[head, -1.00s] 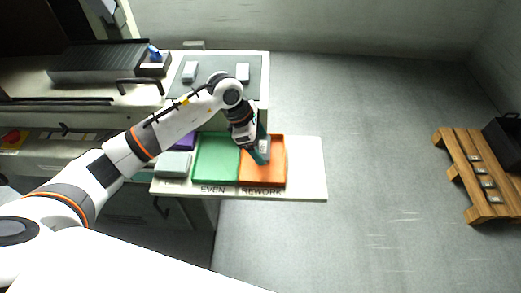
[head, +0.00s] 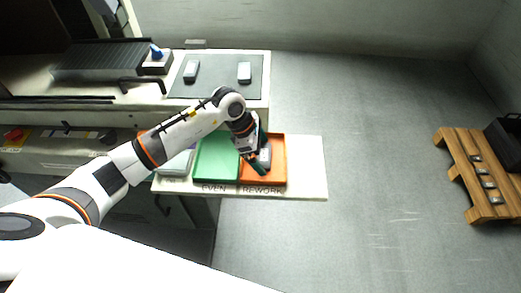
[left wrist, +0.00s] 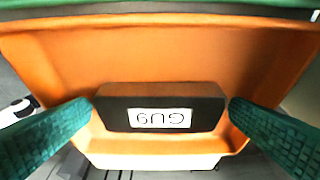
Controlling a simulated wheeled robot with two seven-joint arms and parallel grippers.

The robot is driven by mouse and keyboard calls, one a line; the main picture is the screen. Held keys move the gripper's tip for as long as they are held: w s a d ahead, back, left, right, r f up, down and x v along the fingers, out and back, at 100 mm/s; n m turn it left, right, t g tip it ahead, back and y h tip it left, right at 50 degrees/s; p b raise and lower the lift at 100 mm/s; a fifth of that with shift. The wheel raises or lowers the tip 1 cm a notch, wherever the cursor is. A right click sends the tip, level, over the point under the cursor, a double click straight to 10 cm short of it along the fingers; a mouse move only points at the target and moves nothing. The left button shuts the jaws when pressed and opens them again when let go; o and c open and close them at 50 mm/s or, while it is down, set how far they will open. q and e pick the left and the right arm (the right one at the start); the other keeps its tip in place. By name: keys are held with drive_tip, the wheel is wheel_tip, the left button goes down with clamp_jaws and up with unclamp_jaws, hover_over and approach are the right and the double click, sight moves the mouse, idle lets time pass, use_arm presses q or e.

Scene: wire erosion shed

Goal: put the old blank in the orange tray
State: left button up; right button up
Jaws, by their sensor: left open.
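The blank (head: 265,154) is a grey block inside the orange tray (head: 279,172), marked REWORK. In the left wrist view the blank (left wrist: 160,90) shows a dark front face with a white label, whose characters look upside down. The tray (left wrist: 170,50) surrounds it there. My left gripper (head: 257,163) is over the tray, with its teal fingers reaching down into it. In the left wrist view its open fingers (left wrist: 161,108) stand on either side of the blank, close to its ends. My right gripper is not in view.
A wooden pallet (head: 470,180) is at right; the floor between is clear.

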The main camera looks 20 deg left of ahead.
use_arm(q)
drive_tip(key=shift+r, duration=0.15)
drive_tip(key=b+v, duration=0.1)
drive_tip(key=v, duration=1.1)
drive_tip(key=shift+d, duration=0.1)
